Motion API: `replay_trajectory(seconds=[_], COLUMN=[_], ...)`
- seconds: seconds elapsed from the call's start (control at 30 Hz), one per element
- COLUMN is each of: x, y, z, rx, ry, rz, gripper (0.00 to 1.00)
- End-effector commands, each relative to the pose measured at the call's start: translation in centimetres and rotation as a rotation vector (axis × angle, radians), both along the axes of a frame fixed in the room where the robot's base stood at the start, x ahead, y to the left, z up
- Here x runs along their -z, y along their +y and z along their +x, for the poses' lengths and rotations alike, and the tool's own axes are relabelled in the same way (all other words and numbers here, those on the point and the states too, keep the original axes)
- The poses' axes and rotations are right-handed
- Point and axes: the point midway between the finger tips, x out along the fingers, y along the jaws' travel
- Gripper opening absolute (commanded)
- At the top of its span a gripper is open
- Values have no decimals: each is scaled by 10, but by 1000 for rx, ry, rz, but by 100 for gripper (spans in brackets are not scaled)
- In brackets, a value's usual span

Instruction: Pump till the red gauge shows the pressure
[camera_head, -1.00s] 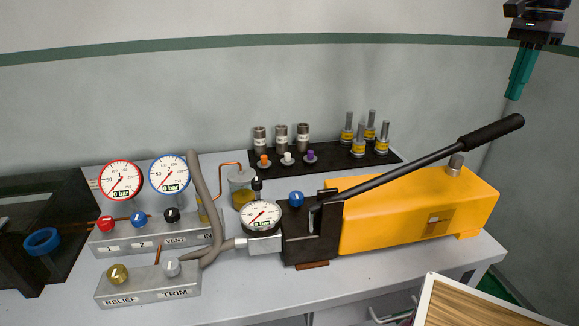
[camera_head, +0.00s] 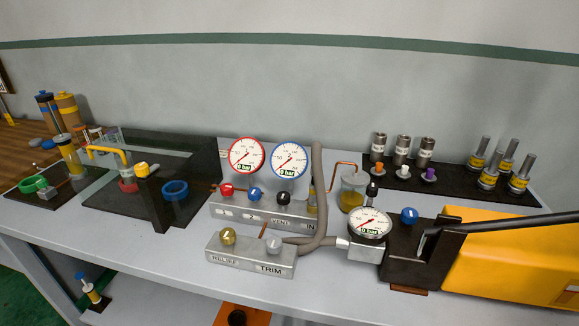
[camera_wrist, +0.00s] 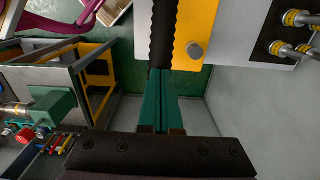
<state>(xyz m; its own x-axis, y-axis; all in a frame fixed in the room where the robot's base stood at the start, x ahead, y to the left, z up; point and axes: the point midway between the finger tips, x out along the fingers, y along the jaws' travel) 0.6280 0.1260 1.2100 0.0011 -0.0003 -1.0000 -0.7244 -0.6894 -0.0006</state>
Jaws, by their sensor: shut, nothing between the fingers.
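The red gauge (camera_head: 246,155) stands on the valve block at the middle of the head view and reads 0 bar. The pump (camera_head: 518,262) is yellow with a black head, at the right. Its black lever (camera_head: 510,222) runs out of the right edge of the head view. In the wrist view the lever's ribbed grip (camera_wrist: 164,35) points down toward my gripper (camera_wrist: 162,130). The teal fingers are shut with nothing between them, and their tips appear close to the grip's end; I cannot tell whether they touch. My gripper is outside the head view.
A blue gauge (camera_head: 289,160) also reads 0 bar, beside the red one. The valve block (camera_head: 262,214) has red, blue and black knobs. A relief and trim block (camera_head: 250,258) lies in front. A pump gauge (camera_head: 369,223) sits by the pump head. Steel fittings (camera_head: 402,150) stand behind.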

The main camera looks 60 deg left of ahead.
Motion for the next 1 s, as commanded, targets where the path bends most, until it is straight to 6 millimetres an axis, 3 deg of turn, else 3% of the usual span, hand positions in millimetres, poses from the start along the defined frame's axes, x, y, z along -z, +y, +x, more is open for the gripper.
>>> replay_trajectory(seconds=[0.5,1.0], x=[44,52], y=[-9,-11], z=[8,9], rx=[1,1], ry=[3,2], rz=[-1,-1], gripper=[0,0])
